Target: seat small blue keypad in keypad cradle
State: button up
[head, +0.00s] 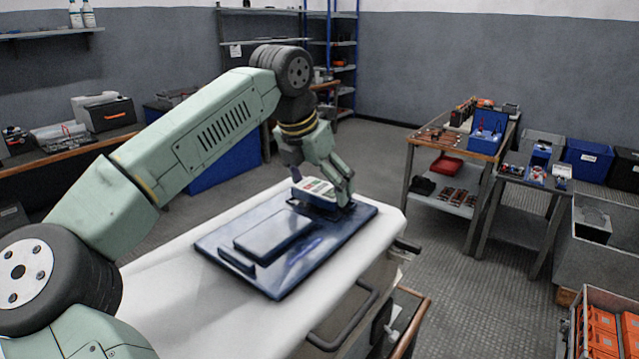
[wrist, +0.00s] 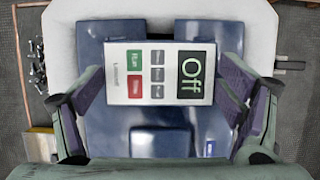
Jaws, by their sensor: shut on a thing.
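The small keypad (head: 316,187) has a pale face with green, red and grey buttons. In the wrist view the keypad (wrist: 145,75) lies crosswise, its display reading "Off". My gripper (head: 328,200) is shut on it, with one finger at each short end in the wrist view (wrist: 160,95). The keypad is over the far end of a glossy dark blue board (head: 290,274), which has raised blocks on it. The board also shows beneath the keypad in the wrist view (wrist: 105,125). I cannot tell which part is the cradle, or whether the keypad touches the board.
The board lies on a white-topped table (head: 165,295) with bare surface around it. A wooden-topped cart (head: 455,140) with a blue bin stands to the right. Grey crates and an orange-filled crate (head: 600,335) stand at the far right. A bench (head: 75,145) is at left.

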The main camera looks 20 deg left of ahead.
jog(key=shift+f+b, duration=0.4)
jog(key=shift+f, duration=0.3)
jog(key=o, duration=1.2)
jog(key=shift+r, duration=0.1)
jog(key=shift+c, duration=0.2)
jog(key=shift+r, duration=0.1)
